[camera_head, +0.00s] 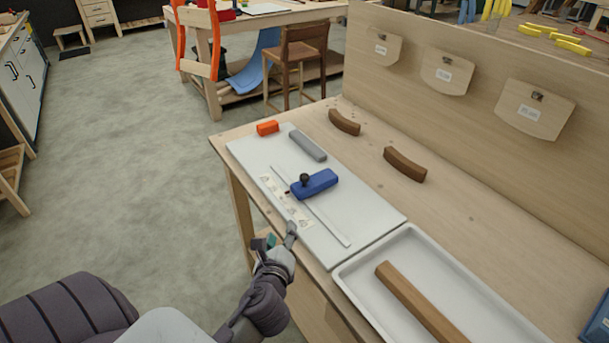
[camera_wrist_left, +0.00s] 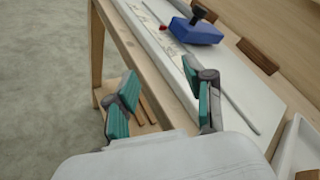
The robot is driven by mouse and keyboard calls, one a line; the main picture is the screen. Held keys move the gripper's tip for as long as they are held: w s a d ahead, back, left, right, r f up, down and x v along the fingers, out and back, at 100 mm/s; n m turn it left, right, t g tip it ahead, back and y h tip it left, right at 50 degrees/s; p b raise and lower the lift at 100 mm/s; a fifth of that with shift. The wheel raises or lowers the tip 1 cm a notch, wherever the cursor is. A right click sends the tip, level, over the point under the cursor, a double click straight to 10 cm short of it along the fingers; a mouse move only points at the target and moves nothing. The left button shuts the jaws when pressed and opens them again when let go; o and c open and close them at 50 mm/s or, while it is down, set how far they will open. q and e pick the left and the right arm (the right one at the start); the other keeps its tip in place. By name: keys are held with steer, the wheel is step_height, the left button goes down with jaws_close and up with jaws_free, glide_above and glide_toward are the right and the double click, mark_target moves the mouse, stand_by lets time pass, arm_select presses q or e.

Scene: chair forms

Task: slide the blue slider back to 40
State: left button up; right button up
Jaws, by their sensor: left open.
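The blue slider (camera_head: 318,184) has a black knob (camera_head: 304,179) and sits across a thin rail (camera_head: 326,221) on a white board (camera_head: 352,206). A printed scale strip (camera_head: 285,201) runs along the board's left side; its numbers are too small to read. The slider also shows at the top of the left wrist view (camera_wrist_left: 197,31). My left gripper (camera_head: 280,241) is at the table's left edge, nearer than the slider and apart from it. In the left wrist view its green-padded fingers (camera_wrist_left: 164,112) are spread with nothing between them. My right gripper is not in view.
An orange block (camera_head: 267,127) and a grey bar (camera_head: 307,144) lie toward the board's far end. Two brown curved pieces (camera_head: 344,122) (camera_head: 405,164) lie right of it. A white tray (camera_head: 375,304) with a wooden bar (camera_head: 420,305) stands nearer. An upright panel bounds the table's right.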

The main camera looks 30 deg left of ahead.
mark_target(304, 179)
arm_select(q)
steer(key=w+r+m+t, duration=0.1)
steer(key=m, duration=0.1)
steer(key=w+r+m+t, duration=0.1)
steer(key=m, duration=0.2)
steer(key=w+r+m+t, duration=0.1)
steer(key=r+m, duration=0.1)
steer(key=m, duration=0.1)
steer(key=shift+w+d+h, duration=0.3)
steer(key=shift+d, duration=0.05)
steer(key=shift+w+r+m, duration=0.15)
steer(key=shift+w+m, duration=0.1)
steer(key=shift+m, duration=0.35)
steer(key=shift+w+a+r, duration=0.1)
steer(key=shift+w, duration=0.25)
steer(key=p+x, duration=0.1)
steer(key=x, duration=1.1)
steer(key=shift+w+r+p, duration=0.1)
steer(key=shift+w+p, duration=0.2)
steer(key=shift+w, duration=0.1)
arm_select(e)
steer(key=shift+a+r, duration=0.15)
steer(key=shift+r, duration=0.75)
arm_select(q)
jaws_close()
